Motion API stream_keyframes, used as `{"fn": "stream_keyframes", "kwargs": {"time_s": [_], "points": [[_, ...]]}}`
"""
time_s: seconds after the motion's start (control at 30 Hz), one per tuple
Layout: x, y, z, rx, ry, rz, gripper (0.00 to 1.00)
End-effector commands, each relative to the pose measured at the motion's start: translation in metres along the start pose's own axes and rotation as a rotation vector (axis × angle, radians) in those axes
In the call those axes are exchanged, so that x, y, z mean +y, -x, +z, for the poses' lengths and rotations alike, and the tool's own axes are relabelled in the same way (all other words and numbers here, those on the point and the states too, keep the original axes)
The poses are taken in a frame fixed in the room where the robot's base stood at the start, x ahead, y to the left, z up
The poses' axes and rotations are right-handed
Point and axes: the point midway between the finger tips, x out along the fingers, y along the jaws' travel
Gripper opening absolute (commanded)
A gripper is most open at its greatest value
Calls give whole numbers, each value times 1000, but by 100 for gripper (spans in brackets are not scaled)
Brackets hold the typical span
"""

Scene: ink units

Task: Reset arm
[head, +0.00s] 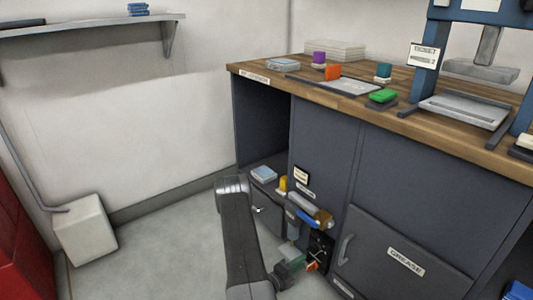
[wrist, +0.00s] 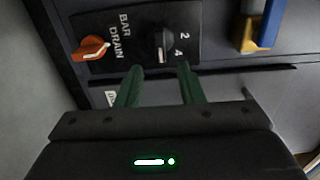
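My arm (head: 240,235) reaches down in front of the dark cabinet. My gripper is low by the cabinet's black control panel (head: 321,243). In the wrist view my gripper (wrist: 160,68) has two green fingers standing well apart with nothing seen between them, so it is open. Contact with the dial cannot be told.
A blue and yellow handle (wrist: 258,28) sticks out right of the panel. A wooden worktop (head: 450,145) above holds coloured blocks and a blue press frame (head: 435,65). A grey box (head: 83,228) stands on the floor at left. The floor left of my arm is clear.

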Motion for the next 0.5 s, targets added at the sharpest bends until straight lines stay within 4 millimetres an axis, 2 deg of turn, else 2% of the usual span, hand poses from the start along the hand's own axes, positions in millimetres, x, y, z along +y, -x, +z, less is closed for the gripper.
{"fn": "stream_keyframes", "kwargs": {"time_s": [0.1,0.23,0.5], "points": [[2,-22,-1,4,-1,-2,35],[1,-40,0,2,-2,-2,35],[0,-57,0,0,0,-1,35]]}}
